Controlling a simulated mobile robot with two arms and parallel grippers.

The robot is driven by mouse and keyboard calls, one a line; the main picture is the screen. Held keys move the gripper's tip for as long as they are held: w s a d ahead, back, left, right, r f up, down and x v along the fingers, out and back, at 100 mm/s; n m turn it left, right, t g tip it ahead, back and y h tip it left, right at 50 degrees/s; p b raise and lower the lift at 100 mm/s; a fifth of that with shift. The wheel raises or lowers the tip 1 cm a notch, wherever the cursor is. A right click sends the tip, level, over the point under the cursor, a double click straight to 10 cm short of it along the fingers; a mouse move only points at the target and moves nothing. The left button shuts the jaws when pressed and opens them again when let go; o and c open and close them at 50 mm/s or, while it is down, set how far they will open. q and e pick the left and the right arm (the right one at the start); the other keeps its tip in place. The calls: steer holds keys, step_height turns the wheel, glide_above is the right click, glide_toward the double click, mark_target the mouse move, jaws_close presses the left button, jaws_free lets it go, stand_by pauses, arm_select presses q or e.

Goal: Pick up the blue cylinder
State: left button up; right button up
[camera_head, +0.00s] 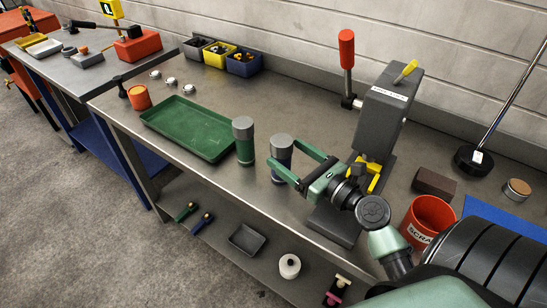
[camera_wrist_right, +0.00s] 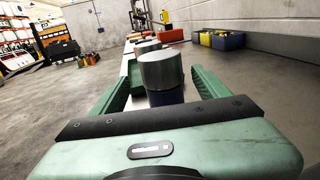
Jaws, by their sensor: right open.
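The blue cylinder (camera_head: 281,171) stands upright near the front edge of the metal workbench and has a grey top. My right gripper (camera_head: 283,154) is open, with its two green fingers reaching toward the cylinder from the right. In the right wrist view the grey top and blue body of the cylinder (camera_wrist_right: 166,97) show between the spread fingers of my right gripper (camera_wrist_right: 163,74). Whether a finger touches it I cannot tell. A green cylinder (camera_head: 244,148) with a grey top stands just left of it. My left gripper is not in view.
A green tray (camera_head: 188,132) lies left of the cylinders. A grey lever press (camera_head: 380,105) with a red handle stands behind my right arm. A red scrap bin (camera_head: 432,212) is at the right. Small bins (camera_head: 243,67) line the wall. A lower shelf holds loose parts.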

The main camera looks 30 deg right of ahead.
mark_target(273, 140)
steer(key=w, duration=0.1)
steer(key=w+p, duration=0.1)
steer(key=shift+w+a+r, duration=0.15)
steer(key=shift+w+r, duration=0.25)
steer(key=w, duration=0.2)
steer(key=w+p, duration=0.1)
steer(key=shift+w+a+f, duration=0.1)
steer(key=shift+w+a, duration=0.1)
steer(key=shift+a, duration=0.05)
steer(key=shift+w, duration=0.1)
steer(key=c, duration=1.4)
jaws_close()
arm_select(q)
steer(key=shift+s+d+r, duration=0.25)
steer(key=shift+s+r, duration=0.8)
